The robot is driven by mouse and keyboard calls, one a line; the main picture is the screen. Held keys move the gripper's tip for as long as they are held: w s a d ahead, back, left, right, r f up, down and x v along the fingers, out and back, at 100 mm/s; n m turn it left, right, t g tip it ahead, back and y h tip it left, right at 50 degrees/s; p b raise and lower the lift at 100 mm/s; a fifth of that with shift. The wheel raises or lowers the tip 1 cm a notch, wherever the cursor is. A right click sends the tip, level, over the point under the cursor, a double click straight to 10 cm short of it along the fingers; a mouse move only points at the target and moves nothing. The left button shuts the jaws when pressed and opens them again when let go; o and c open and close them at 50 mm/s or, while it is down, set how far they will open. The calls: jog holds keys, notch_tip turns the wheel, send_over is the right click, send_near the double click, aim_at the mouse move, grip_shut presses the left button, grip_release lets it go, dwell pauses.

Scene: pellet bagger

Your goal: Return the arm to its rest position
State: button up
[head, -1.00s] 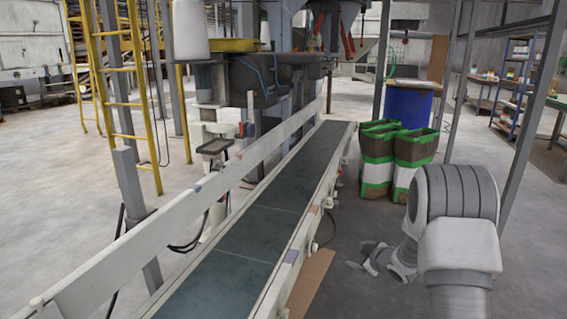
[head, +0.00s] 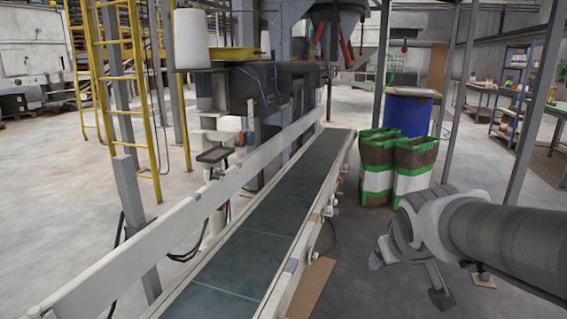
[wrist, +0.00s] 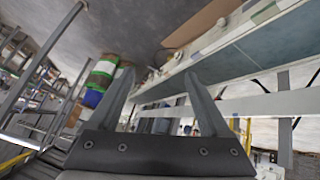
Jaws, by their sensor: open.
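My arm (head: 500,235) reaches in from the right edge of the head view, beside the conveyor. My gripper (head: 408,275) hangs at its end over the grey floor, right of the conveyor and in front of the bags. In the wrist view my gripper (wrist: 157,82) shows two grey fingers set well apart with nothing between them. The gripper is open and empty and touches nothing that I can see.
A conveyor (head: 255,240) with a dark belt runs up the middle; it also shows in the wrist view (wrist: 265,50). Two brown, green and white bags (head: 395,170) stand before a blue drum (head: 409,113). A grey post (head: 540,100) rises at right. Cardboard (head: 312,285) lies beside the conveyor.

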jog(key=s+a+m+g+y+p, duration=0.1)
jog(key=s+a, duration=0.2)
jog(key=s, duration=0.5)
jog(key=s+a+m+g+y, duration=0.1)
jog(key=s+a, duration=0.2)
jog(key=s, duration=0.5)
notch_tip(320, 180, up, 24)
jog(key=p, duration=2.4)
jog(key=shift+r, duration=0.2)
jog(key=shift+f, duration=0.1)
dwell(1.4)
